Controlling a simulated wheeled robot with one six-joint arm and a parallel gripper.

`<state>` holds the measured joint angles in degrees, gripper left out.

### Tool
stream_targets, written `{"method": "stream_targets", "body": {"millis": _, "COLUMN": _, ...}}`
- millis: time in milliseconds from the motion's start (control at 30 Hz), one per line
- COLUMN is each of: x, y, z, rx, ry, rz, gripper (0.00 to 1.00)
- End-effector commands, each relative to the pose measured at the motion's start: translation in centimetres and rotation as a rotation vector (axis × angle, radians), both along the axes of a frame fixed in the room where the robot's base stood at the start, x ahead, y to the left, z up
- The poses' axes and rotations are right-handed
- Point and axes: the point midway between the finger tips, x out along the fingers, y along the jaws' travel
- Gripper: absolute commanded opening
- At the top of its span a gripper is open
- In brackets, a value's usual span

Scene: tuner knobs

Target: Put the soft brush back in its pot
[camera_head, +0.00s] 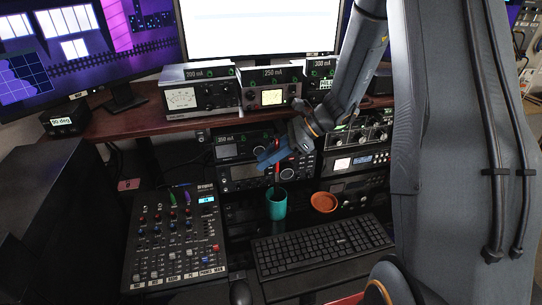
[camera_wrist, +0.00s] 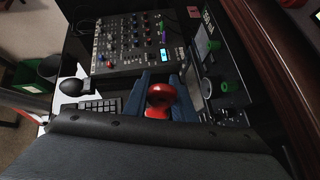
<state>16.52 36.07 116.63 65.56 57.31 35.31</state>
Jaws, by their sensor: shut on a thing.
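The soft brush shows as a red handle (camera_head: 277,173), upright or nearly so, just above the teal pot (camera_head: 276,207). My gripper (camera_head: 272,157) is shut on it. In the wrist view, the rounded red end of the brush (camera_wrist: 160,97) sits between the blue-grey fingers of my gripper (camera_wrist: 162,98). The pot stands on the dark desk behind the keyboard, its mouth facing up. The brush's lower end is hard to make out, and I cannot tell whether it is inside the rim. The pot is hidden in the wrist view.
An orange dish (camera_head: 323,202) lies right of the pot. A black keyboard (camera_head: 322,247) is in front. A mixer with knobs and sliders (camera_head: 177,240) stands left; it also shows in the wrist view (camera_wrist: 130,42). Radio units (camera_head: 245,172) rise close behind the pot.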

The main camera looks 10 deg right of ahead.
Motion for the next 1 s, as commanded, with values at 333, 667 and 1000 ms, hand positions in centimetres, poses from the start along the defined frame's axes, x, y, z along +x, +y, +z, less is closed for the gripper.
{"method": "stream_targets", "body": {"millis": 333, "x": 0.0, "y": 0.0, "z": -2.0, "rx": 0.000, "ry": 0.000, "rz": 0.000, "gripper": 0.00}}
{"method": "stream_targets", "body": {"millis": 667, "x": 0.0, "y": 0.0, "z": -3.8, "rx": 0.000, "ry": 0.001, "rz": 0.000, "gripper": 0.00}}
{"method": "stream_targets", "body": {"millis": 1000, "x": 0.0, "y": 0.0, "z": -5.3, "rx": 0.000, "ry": 0.000, "rz": 0.000, "gripper": 0.00}}
